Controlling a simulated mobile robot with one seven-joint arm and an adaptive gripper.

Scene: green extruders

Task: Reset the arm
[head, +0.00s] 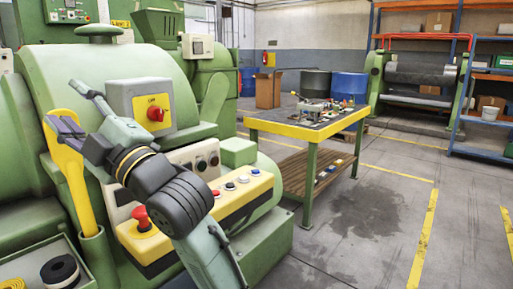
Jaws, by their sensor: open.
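My arm (185,210) reaches up from the bottom centre and bends left in front of the green machine. My gripper (62,102) is at its end, pointing left, with its two fingers spread apart and nothing seen between them. The lower finger overlaps the top of a yellow lever (77,190) in the picture; I cannot tell whether they touch. The lever stands tilted in a green socket.
The green machine (80,65) fills the left, with a red knob (156,114), a red mushroom button (141,214) and a yellow-edged button panel (262,184) close to my arm. A yellow-topped workbench (272,126) stands beyond. The floor (375,250) at right is clear.

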